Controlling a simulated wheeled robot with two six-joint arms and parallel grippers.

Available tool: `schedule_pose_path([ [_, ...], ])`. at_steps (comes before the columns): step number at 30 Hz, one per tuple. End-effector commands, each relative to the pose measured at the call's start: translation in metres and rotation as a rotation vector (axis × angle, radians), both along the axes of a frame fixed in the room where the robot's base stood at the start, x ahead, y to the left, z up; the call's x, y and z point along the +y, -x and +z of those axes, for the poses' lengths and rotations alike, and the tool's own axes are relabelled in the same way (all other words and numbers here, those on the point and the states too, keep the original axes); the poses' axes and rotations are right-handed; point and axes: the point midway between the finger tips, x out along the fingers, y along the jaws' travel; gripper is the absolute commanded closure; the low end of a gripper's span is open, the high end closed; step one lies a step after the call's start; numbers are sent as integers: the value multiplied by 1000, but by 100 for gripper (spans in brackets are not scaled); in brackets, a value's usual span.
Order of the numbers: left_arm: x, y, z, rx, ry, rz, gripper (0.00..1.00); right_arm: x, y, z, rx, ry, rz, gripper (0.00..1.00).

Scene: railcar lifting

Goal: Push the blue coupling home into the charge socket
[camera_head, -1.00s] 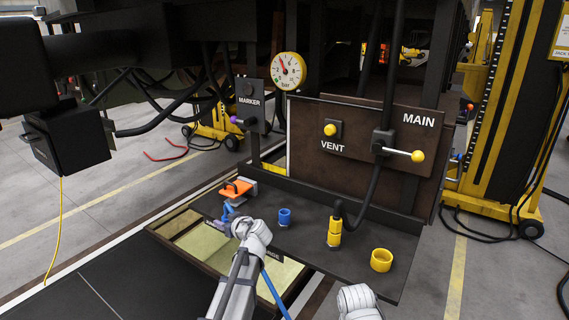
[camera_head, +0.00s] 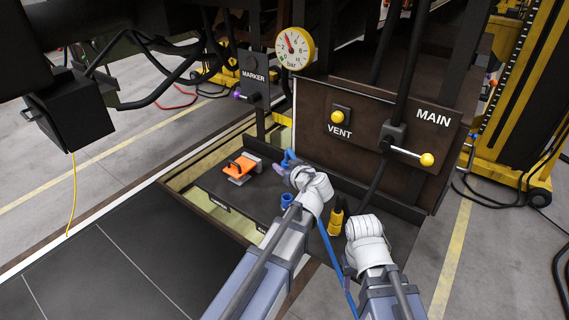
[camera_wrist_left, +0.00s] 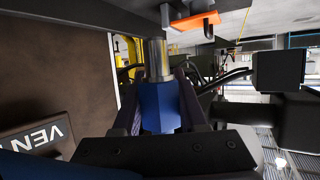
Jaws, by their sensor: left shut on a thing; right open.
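The blue coupling (camera_wrist_left: 160,105) is between the jaws of my left gripper (camera_head: 283,169). Its metal nose (camera_wrist_left: 157,60) points toward a dark plate at the top of the left wrist view. In the head view the grip is partly hidden by my white wrist.
An orange-handled item (camera_head: 242,165) lies on the shelf (camera_head: 222,187) to the left. A yellow-and-black coupling (camera_head: 336,222) stands beside my right wrist. Behind rises the brown panel with the yellow VENT button (camera_head: 337,117) and MAIN lever (camera_head: 410,154). A gauge (camera_head: 295,48) hangs above.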

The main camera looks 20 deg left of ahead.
Motion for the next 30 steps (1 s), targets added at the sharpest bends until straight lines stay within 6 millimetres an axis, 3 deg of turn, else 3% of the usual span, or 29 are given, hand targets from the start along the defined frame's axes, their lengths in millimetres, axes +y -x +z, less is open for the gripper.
schedule_pose_path([
  [8,0,0,-6,0,-1,0,100,0,0,-6,0,0,1,50],
  [24,0,0,-51,0,-1,0,100,0,0,-51,0,1,4,50],
  [30,0,0,-58,0,-1,0,100,0,0,-58,0,1,3,50],
])
